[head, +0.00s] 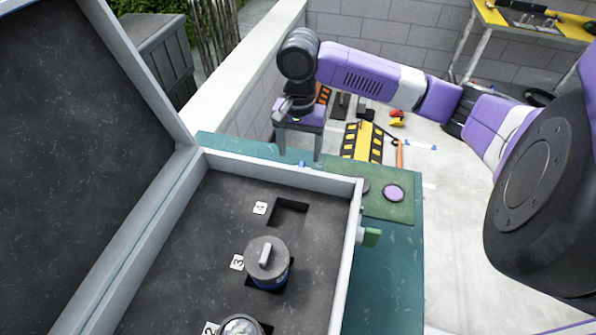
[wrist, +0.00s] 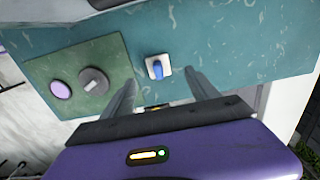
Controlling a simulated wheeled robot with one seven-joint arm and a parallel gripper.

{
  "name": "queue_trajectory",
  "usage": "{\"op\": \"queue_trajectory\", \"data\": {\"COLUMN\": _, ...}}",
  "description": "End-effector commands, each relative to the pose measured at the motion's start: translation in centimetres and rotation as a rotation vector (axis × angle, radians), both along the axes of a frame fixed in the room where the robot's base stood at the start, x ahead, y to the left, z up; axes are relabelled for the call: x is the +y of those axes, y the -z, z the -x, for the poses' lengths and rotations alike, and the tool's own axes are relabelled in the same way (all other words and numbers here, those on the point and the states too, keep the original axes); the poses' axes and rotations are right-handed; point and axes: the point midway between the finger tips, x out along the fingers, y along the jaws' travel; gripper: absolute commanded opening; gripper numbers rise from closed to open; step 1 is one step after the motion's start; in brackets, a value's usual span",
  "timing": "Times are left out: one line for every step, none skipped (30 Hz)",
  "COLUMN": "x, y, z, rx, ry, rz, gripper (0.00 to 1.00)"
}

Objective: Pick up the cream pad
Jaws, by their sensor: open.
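A small cream pad (wrist: 150,64) with a blue knob on it lies on the teal tabletop (wrist: 215,35). In the head view only a small blue bit shows, beyond the case's back wall. My gripper (wrist: 162,78) is open and empty, its two fingers pointing down at the tabletop with the pad between and just beyond the tips in the wrist view. In the head view my gripper (head: 298,150) hangs over the far end of the table, behind the case. How high the tips are above the pad is hard to tell.
An open grey case (head: 285,166) with a dark foam insert stands near me. A grey-lidded canister (head: 267,262) sits by label 3; the slot (head: 288,212) by label 4 is empty. A green mat (head: 385,210) bears a purple disc (head: 393,193) and a grey knobbed disc (wrist: 93,81).

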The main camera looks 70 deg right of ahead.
Motion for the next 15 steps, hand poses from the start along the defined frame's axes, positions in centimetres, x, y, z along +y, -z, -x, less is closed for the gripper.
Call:
{"op": "queue_trajectory", "data": {"x": 0.0, "y": 0.6, "z": 0.1, "rx": 0.001, "ry": 0.001, "rz": -0.001, "gripper": 0.69}}
{"op": "queue_trajectory", "data": {"x": 0.0, "y": 0.9, "z": 0.1, "rx": 0.0, "ry": 0.001, "rz": -0.001, "gripper": 0.69}}
{"op": "queue_trajectory", "data": {"x": 0.0, "y": 1.3, "z": 0.1, "rx": 0.001, "ry": 0.0, "rz": -0.001, "gripper": 0.69}}
{"op": "queue_trajectory", "data": {"x": -0.1, "y": 1.5, "z": 0.1, "rx": 0.0, "ry": 0.0, "rz": 0.0, "gripper": 0.69}}
{"op": "queue_trajectory", "data": {"x": -0.1, "y": 1.7, "z": 0.1, "rx": -0.001, "ry": 0.0, "rz": 0.001, "gripper": 0.69}}
{"op": "queue_trajectory", "data": {"x": -0.2, "y": 2.1, "z": 0.1, "rx": 0.0, "ry": 0.0, "rz": 0.001, "gripper": 0.69}}
{"op": "queue_trajectory", "data": {"x": -0.2, "y": 2.5, "z": 0.2, "rx": 0.001, "ry": 0.0, "rz": 0.001, "gripper": 0.69}}
{"op": "queue_trajectory", "data": {"x": -0.3, "y": 2.9, "z": 0.3, "rx": 0.0, "ry": 0.001, "rz": 0.001, "gripper": 0.69}}
{"op": "queue_trajectory", "data": {"x": -0.4, "y": 3.5, "z": 0.3, "rx": 0.001, "ry": 0.0, "rz": 0.0, "gripper": 0.69}}
{"op": "queue_trajectory", "data": {"x": -0.4, "y": 3.9, "z": 0.4, "rx": 0.0, "ry": -0.001, "rz": 0.0, "gripper": 0.69}}
{"op": "queue_trajectory", "data": {"x": -0.4, "y": 4.4, "z": 0.4, "rx": 0.0, "ry": -0.001, "rz": 0.0, "gripper": 0.69}}
{"op": "queue_trajectory", "data": {"x": -0.4, "y": 5.0, "z": 0.4, "rx": 0.0, "ry": -0.002, "rz": 0.0, "gripper": 0.69}}
{"op": "queue_trajectory", "data": {"x": -0.4, "y": 5.4, "z": 0.4, "rx": 0.0, "ry": -0.002, "rz": 0.0, "gripper": 0.69}}
{"op": "queue_trajectory", "data": {"x": -0.4, "y": 5.7, "z": 0.3, "rx": -0.002, "ry": -0.002, "rz": 0.0, "gripper": 0.69}}
{"op": "queue_trajectory", "data": {"x": -0.4, "y": 6.1, "z": 0.3, "rx": -0.001, "ry": -0.003, "rz": 0.001, "gripper": 0.69}}
